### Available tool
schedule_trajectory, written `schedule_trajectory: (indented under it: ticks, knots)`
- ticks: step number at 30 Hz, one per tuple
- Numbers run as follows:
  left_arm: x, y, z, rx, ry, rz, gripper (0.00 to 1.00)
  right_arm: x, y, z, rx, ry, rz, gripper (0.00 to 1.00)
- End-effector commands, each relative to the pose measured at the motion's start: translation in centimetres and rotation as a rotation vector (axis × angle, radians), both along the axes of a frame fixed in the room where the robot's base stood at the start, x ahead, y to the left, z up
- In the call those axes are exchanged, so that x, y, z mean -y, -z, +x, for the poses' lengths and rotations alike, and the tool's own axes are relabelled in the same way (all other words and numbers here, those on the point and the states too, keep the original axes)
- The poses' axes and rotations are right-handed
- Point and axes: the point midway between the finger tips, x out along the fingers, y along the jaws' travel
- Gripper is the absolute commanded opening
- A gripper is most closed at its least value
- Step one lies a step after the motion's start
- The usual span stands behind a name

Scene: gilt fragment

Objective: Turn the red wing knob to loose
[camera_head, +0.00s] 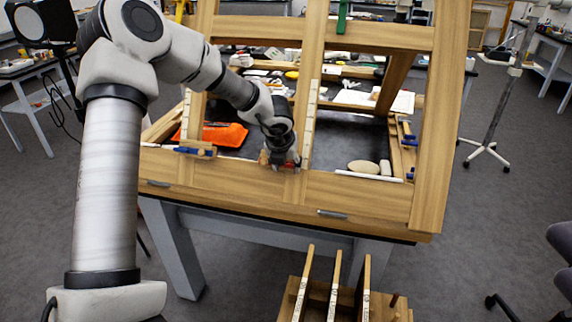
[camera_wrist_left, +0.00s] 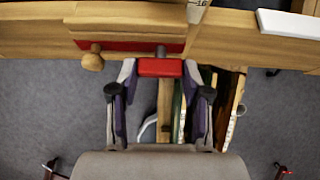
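The red wing knob (camera_wrist_left: 160,67) shows in the left wrist view as a red bar lying crosswise on a short dark shaft, in front of a red plate (camera_wrist_left: 125,46) on the wooden frame. My left gripper (camera_wrist_left: 160,76) has one fingertip at each end of the bar, and both appear to touch it. In the head view, my left gripper (camera_head: 284,160) is at the lower rail of the wooden frame, with a little red showing beside it; the knob is mostly hidden there. My right gripper is in neither view.
A round wooden peg (camera_wrist_left: 92,60) sticks out left of the knob. The large wooden frame (camera_head: 436,120) stands on the workbench, its uprights close to my left arm. A wooden rack (camera_head: 333,290) stands on the floor side in front.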

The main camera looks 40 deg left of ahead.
Motion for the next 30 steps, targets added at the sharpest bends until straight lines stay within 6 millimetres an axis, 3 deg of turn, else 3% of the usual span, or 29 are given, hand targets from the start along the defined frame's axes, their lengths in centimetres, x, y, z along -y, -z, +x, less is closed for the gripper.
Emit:
schedule_trajectory:
  ticks: [1,2,14,24,30]
  knots:
    - [0.0,0.1,0.0,0.0,-0.001,0.0,0.62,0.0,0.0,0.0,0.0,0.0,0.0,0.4]
    - [0.0,0.1,0.0,0.0,-0.001,0.0,0.72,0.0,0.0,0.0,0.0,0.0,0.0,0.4]
    - [0.1,-0.6,-0.2,0.001,0.0,0.0,0.73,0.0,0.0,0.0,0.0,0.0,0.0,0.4]
    - [1.7,-7.7,-3.1,0.004,-0.001,-0.001,0.73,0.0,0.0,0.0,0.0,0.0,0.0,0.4]
    - [2.3,-10.4,-4.4,-0.001,0.0,0.0,0.73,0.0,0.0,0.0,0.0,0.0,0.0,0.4]
